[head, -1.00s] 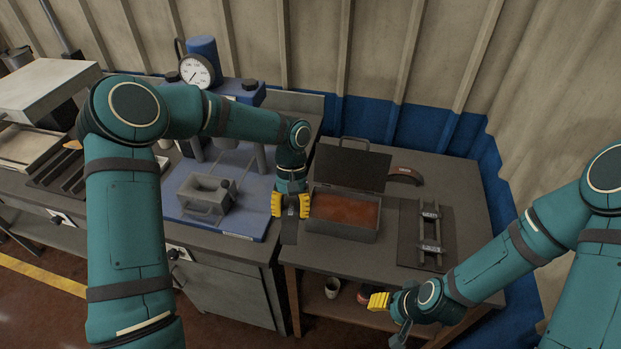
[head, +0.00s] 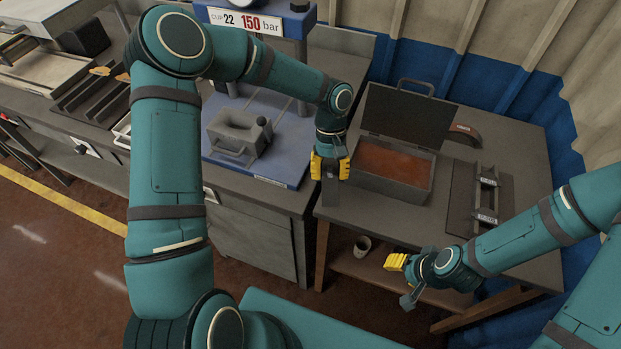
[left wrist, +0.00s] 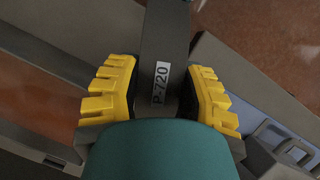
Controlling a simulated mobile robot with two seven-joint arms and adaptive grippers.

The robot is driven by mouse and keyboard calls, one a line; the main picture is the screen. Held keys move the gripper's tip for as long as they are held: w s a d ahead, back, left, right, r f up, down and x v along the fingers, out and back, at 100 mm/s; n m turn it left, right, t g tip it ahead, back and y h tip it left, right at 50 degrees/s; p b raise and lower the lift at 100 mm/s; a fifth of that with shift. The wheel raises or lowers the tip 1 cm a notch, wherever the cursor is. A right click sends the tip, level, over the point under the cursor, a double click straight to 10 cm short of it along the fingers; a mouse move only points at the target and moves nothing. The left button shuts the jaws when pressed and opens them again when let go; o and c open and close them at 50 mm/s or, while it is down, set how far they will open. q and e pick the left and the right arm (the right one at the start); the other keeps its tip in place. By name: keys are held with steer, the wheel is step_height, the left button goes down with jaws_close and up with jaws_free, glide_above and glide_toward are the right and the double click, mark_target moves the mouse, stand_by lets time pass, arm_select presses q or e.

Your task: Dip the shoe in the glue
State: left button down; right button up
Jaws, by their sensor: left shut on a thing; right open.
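My left gripper (head: 330,167), with yellow finger pads, is shut on a dark grey shoe (head: 330,192) that hangs below it. In the left wrist view the shoe (left wrist: 165,45) shows as a flat strip with a white P-720 label, between the yellow pads (left wrist: 160,95). An open grey box of red-brown glue (head: 395,163) stands just right of the gripper, its dark lid raised at the back. The held shoe is beside the box, outside it. My right gripper (head: 397,262) is open and empty in front of the table.
A dark rack with two bars (head: 487,200) is on the table's right. A blue press (head: 262,150) stands left, and a cup (head: 362,246) sits on the lower shelf.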

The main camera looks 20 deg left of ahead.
arm_select(q)
steer(key=w+d+r+n+t+h+p, duration=0.2)
steer(key=w+d+r+n+t+p, duration=0.2)
steer(key=w+d+r+n+p, duration=0.3)
steer(key=w+d+r+n, duration=0.2)
steer(key=w+d+n, duration=0.3)
steer(key=d+n, duration=0.1)
steer(key=shift+d+n+h, duration=0.4)
steer(key=shift+d, duration=0.15)
arm_select(e)
step_height(320, 180, up, 9)
steer(key=shift+d, duration=0.4)
arm_select(q)
steer(key=shift+f+b, duration=3.6)
steer(key=shift+f, duration=2.3)
arm_select(e)
step_height(320, 180, down, 8)
steer(key=shift+w+a+f, duration=0.15)
arm_select(q)
steer(key=shift+r, duration=0.1)
step_height(320, 180, up, 12)
steer(key=p, duration=0.6)
arm_select(e)
step_height(320, 180, up, 7)
